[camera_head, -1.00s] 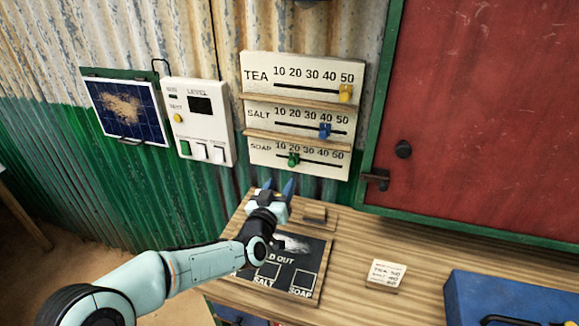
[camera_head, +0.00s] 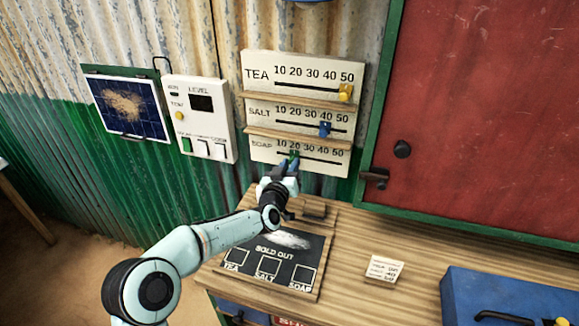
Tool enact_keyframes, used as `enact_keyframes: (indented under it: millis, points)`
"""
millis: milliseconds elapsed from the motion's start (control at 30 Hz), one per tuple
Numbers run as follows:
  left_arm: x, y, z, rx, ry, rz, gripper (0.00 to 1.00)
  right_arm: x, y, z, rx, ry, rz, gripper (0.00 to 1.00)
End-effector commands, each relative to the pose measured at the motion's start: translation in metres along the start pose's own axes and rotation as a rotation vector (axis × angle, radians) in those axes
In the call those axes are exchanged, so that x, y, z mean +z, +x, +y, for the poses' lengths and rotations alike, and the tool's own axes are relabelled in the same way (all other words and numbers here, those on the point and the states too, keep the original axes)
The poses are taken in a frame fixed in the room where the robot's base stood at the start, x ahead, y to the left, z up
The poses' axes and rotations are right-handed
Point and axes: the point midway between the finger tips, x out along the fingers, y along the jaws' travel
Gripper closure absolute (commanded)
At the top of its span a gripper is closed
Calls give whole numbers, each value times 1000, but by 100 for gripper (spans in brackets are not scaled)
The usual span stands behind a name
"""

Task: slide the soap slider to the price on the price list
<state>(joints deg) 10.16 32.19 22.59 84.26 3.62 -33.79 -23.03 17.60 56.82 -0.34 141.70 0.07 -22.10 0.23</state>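The green soap slider (camera_head: 294,155) is on the lowest row of the white price board (camera_head: 258,160), near the 20 mark and partly hidden by my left gripper. My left gripper (camera_head: 287,166) is right at the slider, its blue fingertips close to it. I cannot tell whether they touch or grip it. The yellow tea slider (camera_head: 345,91) is at 50 and the blue salt slider (camera_head: 325,129) is near 40. The price list (camera_head: 384,269) is a small white card on the counter; its figures are too small to read surely. My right gripper is not in view.
A white level box (camera_head: 200,120) and a dark blue panel (camera_head: 128,106) hang left of the board. A black sold-out board (camera_head: 285,262) lies on the wooden counter (camera_head: 440,247). A blue box (camera_head: 510,295) stands at right, below a red shutter (camera_head: 480,110).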

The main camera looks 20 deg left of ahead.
Motion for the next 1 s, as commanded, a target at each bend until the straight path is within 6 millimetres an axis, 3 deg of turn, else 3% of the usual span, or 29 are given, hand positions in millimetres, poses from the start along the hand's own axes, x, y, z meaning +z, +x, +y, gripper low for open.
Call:
enact_keyframes:
  millis: [267, 700, 1000]
  points:
    - [1, 0, 6, 2, 0, 0, 100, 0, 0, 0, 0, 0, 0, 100]
    - [24, 0, 114, 7, -2, -1, 100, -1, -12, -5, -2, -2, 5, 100]
    - [28, 0, 129, 2, 0, 2, 100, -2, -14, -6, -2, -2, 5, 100]
